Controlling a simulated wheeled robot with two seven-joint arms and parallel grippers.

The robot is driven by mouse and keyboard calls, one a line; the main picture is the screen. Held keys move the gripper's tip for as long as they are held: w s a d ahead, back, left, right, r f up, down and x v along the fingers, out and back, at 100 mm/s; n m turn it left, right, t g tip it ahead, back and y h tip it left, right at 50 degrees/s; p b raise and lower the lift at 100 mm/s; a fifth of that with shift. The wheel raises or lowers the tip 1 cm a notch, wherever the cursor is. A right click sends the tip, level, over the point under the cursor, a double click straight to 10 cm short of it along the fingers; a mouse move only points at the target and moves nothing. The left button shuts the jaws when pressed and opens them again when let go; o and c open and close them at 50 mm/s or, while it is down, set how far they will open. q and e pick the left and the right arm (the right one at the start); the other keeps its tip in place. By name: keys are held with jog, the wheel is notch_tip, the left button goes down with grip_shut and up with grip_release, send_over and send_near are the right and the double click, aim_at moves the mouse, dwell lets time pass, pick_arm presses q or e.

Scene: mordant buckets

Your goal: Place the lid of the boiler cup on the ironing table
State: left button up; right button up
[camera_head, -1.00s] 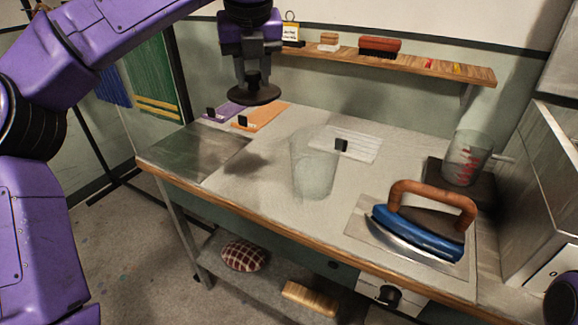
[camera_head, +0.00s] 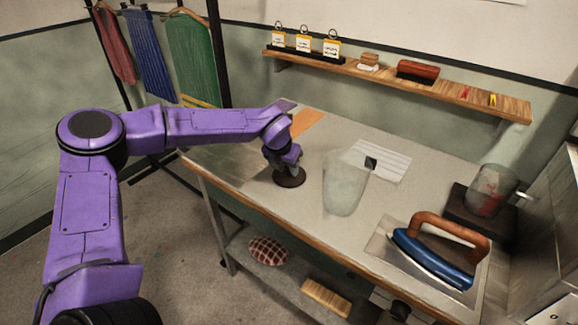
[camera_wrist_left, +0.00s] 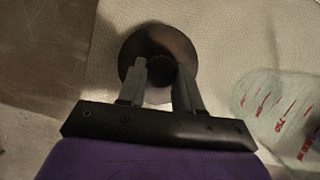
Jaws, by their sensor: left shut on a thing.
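The lid (camera_head: 289,179) is a dark round disc with a knob. My left gripper (camera_head: 287,164) is shut on its knob, and the lid is low over the left-middle of the ironing table (camera_head: 400,195). I cannot tell whether it touches the surface. In the left wrist view the lid (camera_wrist_left: 158,48) lies flat beyond the two grey fingers (camera_wrist_left: 160,75). A clear cup (camera_head: 345,187) stands on the table to the right of the lid, apart from it; its red marks show in the left wrist view (camera_wrist_left: 275,105). My right gripper is not in view.
A blue iron (camera_head: 433,260) with a wooden handle rests on a plate at the right. Another cup (camera_head: 492,188) stands on a dark base (camera_head: 468,205) at the back right. A wall shelf (camera_head: 460,89) runs behind. A white sheet (camera_head: 388,162) lies behind the clear cup.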

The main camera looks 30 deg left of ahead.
pick_arm(q)
jog(key=shift+f, duration=0.1)
jog(key=shift+f, duration=0.15)
jog(key=o, duration=1)
jog(key=shift+o, duration=0.2)
jog(key=b+v, duration=0.1)
jog(key=v, duration=1.1)
